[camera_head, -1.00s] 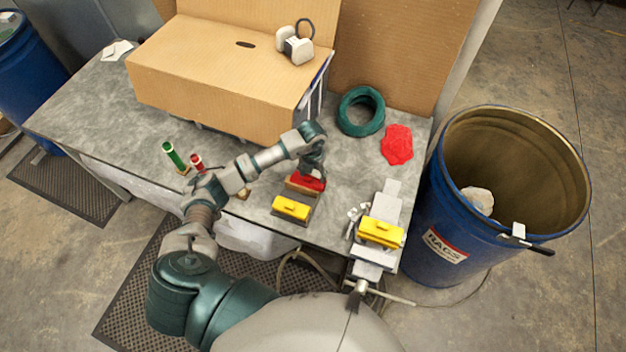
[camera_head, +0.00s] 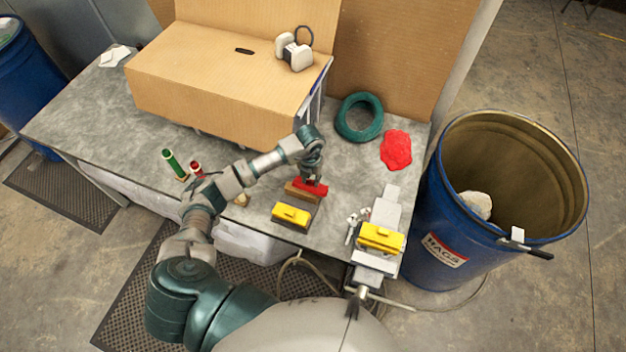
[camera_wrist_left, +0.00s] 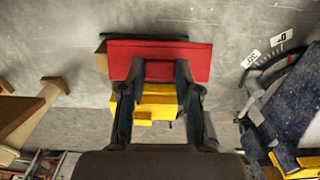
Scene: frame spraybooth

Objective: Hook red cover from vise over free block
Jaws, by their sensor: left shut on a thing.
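My left gripper (camera_head: 313,178) is shut on the red cover (camera_head: 311,189) at the wooden block, near the front of the table. In the left wrist view the fingertips (camera_wrist_left: 160,70) grip the near side of the red cover (camera_wrist_left: 190,52). The wooden block (camera_head: 292,189) shows at the cover's left; I cannot tell whether the cover touches it. A yellow cover (camera_head: 291,214) lies on a dark block just in front. The vise (camera_head: 388,212) at the right has another yellow cover (camera_head: 381,237) at its jaws. My right gripper is not in view.
A red cloth (camera_head: 396,150) and a teal ring (camera_head: 359,117) lie behind, to the right. A large cardboard box (camera_head: 225,85) fills the table's back. A blue drum (camera_head: 430,215) stands beyond the right edge.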

